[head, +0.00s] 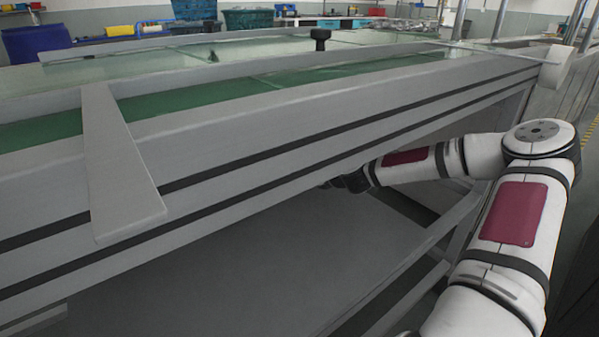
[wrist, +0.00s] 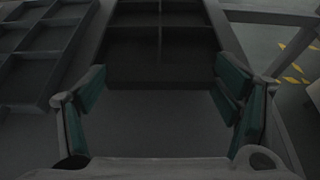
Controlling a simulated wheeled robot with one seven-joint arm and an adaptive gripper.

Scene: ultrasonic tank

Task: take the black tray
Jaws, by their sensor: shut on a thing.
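The black tray (wrist: 160,48) is dark and divided into compartments; its near end lies between the fingertips in the wrist view. My gripper (wrist: 162,76) has green-padded fingers set wide apart, closed on the two sides of this tray. The far end of the tray runs out of the top of the picture. In the head view the tray does not show, and my gripper is mostly hidden under the bench frame, with only the dark wrist end visible.
A second dark compartment tray (wrist: 42,52) lies to the left, close by. A grey lower shelf (head: 270,260) spreads beneath the long grey tank frame (head: 300,125), which overhangs my arm. A frame leg (wrist: 288,125) stands at right, near yellow floor marks.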

